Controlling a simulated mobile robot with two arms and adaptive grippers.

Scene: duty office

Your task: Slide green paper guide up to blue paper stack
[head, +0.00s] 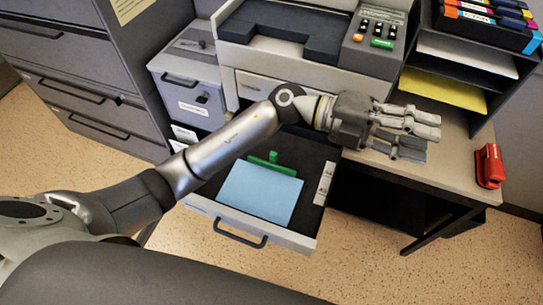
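The blue paper stack (258,193) lies in an open drawer (278,235) below the office machine. The green paper guide (272,165), a low bar with a small upright tab, stands at the far edge of the stack. It is very close to the paper; I cannot tell whether they touch. My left arm crosses above the drawer's left and back part. My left gripper (428,138) is right of the drawer, above the desk edge, with its fingers apart and nothing between them. My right gripper is out of view.
The grey machine (300,45) stands behind the drawer, with a button panel (378,25). A red stapler (489,165) lies on the desk at the right. A paper sorter (470,60) stands at the back right. Filing cabinets (75,70) stand at the left.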

